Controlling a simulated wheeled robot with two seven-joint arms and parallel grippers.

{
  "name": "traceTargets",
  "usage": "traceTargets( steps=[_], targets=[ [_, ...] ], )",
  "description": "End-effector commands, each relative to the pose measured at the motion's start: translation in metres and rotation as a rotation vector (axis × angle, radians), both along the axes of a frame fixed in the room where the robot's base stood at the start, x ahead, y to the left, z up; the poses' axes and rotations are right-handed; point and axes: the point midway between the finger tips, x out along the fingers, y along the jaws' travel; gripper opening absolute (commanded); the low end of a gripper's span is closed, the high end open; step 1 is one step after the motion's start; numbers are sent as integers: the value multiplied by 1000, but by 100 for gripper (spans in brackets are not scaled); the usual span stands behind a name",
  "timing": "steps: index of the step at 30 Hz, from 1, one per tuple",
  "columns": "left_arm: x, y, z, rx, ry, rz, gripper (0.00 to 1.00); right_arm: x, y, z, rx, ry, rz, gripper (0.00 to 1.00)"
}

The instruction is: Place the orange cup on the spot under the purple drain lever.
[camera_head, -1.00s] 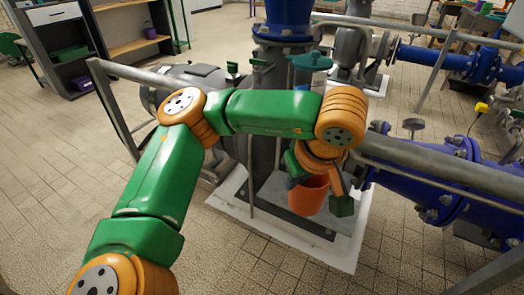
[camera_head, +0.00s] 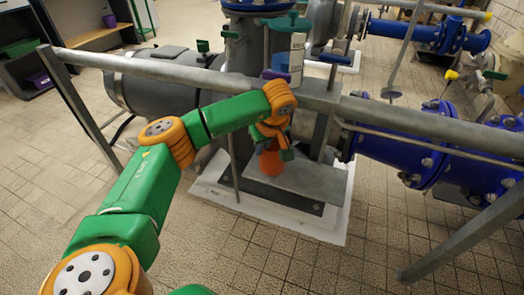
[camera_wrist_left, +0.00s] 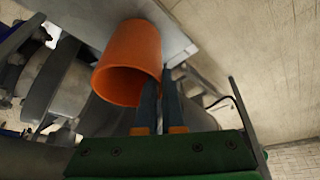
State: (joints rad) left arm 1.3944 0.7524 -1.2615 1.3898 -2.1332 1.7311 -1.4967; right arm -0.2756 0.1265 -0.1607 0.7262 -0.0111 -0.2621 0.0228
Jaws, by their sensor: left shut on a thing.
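The orange cup (camera_head: 271,163) is just above or on the grey metal plate (camera_head: 315,183) of the pump base; I cannot tell whether it touches. My left gripper (camera_head: 272,143) is shut on the cup and partly covers its top in the head view. In the left wrist view the cup (camera_wrist_left: 128,60) shows its open rim, and the fingers of my left gripper (camera_wrist_left: 160,90) close on its wall. The purple lever (camera_head: 275,75) is higher up, above the gripper and arm, beside the grey pump column. My right gripper is not in view.
A grey pipe rail (camera_head: 190,70) runs across in front of the pump, above the cup. Blue flanged pipes (camera_head: 400,150) lie to the right. A teal-topped cylinder (camera_head: 289,45) stands behind the purple lever. The tiled floor in front is clear.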

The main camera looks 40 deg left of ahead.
Motion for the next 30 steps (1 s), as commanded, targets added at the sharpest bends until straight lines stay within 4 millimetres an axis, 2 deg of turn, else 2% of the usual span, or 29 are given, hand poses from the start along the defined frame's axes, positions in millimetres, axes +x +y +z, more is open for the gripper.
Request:
traceTargets(
  steps=[9,13,22,26,30],
  targets=[
    [0,0,-5,-1,-2,-1,0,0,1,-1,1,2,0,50],
    [0,-1,-5,-1,-2,-1,35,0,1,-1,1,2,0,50],
    [0,-1,-3,-1,-2,-1,36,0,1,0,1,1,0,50],
    [-3,-7,18,-3,-4,-3,36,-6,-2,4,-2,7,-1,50],
    [-11,-21,58,-1,-6,-4,36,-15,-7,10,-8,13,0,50]
  ],
)
